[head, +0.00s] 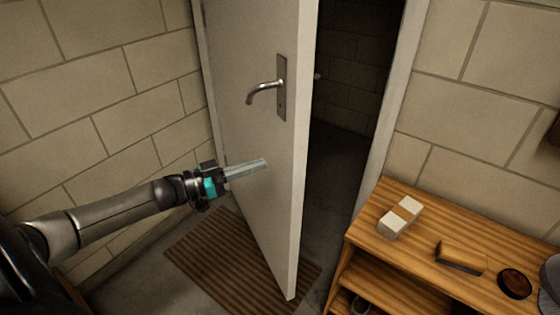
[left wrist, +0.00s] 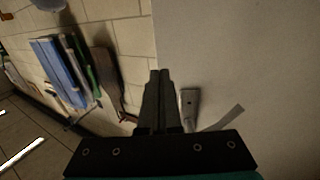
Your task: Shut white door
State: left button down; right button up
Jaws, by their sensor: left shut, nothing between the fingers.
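The white door (head: 250,137) stands ajar in the head view, with a dark gap between its free edge and the frame on the right. A metal lever handle (head: 267,92) is on its near face. My left gripper (head: 264,163) is shut and empty, its fingertips in front of the door face below the handle. I cannot tell whether they touch the door. In the left wrist view the shut fingers (left wrist: 160,76) point up, with the pale door surface (left wrist: 240,60) on the right. My right gripper is not in view.
A slatted wooden bench (head: 445,255) stands at the lower right, bearing a white block with a tan band (head: 401,216), a brush (head: 461,257) and a dark round tin (head: 515,283). A brown striped mat (head: 205,258) lies under the door. Block walls flank the doorway.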

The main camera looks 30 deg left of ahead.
aim_at(292, 154)
pick_arm(q)
jog(key=b+x, duration=0.1)
jog(key=x, duration=0.3)
jog(key=shift+w+d, duration=0.1)
jog(key=shift+w, duration=0.1)
jog(key=shift+b+x, duration=0.55)
jog(key=shift+x, duration=0.7)
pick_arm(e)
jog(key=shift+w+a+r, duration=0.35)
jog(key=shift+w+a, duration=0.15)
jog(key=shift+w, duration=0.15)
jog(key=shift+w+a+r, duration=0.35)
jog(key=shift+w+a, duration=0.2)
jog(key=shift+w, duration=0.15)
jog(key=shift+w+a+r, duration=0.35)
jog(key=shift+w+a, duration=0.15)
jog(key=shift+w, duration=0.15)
pick_arm(q)
jog(key=shift+w, duration=0.1)
